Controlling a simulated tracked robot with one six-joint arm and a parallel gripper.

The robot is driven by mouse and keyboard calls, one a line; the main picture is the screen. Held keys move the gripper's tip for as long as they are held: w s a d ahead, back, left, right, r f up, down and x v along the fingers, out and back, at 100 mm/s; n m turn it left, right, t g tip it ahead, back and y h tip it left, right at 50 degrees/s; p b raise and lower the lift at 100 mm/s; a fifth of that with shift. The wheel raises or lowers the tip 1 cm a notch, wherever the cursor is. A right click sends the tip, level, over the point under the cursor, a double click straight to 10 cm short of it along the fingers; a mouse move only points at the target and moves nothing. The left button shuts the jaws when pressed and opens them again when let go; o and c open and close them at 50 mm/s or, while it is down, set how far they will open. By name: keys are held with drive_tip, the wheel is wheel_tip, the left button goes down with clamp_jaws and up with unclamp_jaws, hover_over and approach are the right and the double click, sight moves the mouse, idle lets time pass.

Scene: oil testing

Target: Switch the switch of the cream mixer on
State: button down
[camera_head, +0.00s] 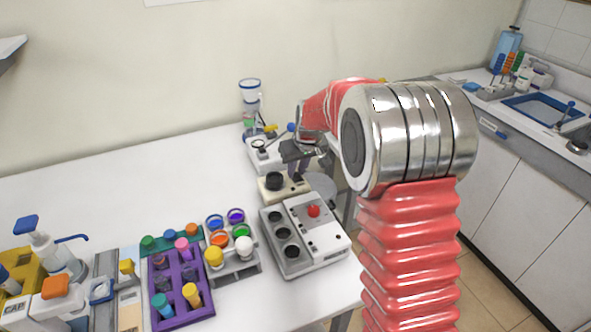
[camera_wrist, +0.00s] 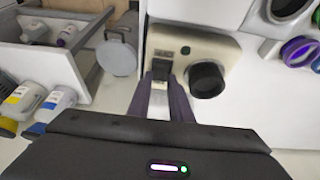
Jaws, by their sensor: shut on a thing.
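The cream mixer (camera_head: 294,188) is a small cream box on the white table, with a round black cup or knob (camera_head: 274,181) on top. In the wrist view the mixer (camera_wrist: 192,44) fills the upper middle, with the round black part (camera_wrist: 206,79) on its right. Its small dark switch (camera_wrist: 161,70) is on the left of its face. My gripper (camera_wrist: 162,80) is shut on the switch, with the two dark fingers at its sides. In the head view my gripper (camera_head: 297,168) reaches down to the mixer; the switch is hidden there.
A grey and white device with a red button (camera_head: 313,211) stands just in front of the mixer. A rack with colored caps (camera_head: 235,268) and a purple tray (camera_head: 183,318) are to the left. A white device (camera_head: 262,156) stands behind the mixer. The back left of the table is clear.

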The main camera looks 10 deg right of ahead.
sight(298, 178)
drive_tip(key=shift+w, duration=0.15)
drive_tip(key=shift+w+a+f+g, duration=0.1)
drive_tip(key=shift+w+g, duration=0.05)
drive_tip(key=shift+g, duration=0.5)
drive_tip(key=shift+w+a+g, duration=0.1)
drive_tip(key=shift+w+g, duration=0.05)
drive_tip(key=shift+g, duration=0.5)
drive_tip(key=shift+d, duration=0.1)
drive_tip(key=c, duration=1.6)
unclamp_jaws()
drive_tip(key=shift+r, duration=0.2)
drive_tip(key=r, duration=0.4)
drive_tip(key=s+r, duration=0.1)
drive_tip(key=r, duration=0.8)
drive_tip(key=shift+s+d+r, duration=0.15)
drive_tip(key=shift+s+d, duration=0.05)
drive_tip(key=shift+s, duration=0.2)
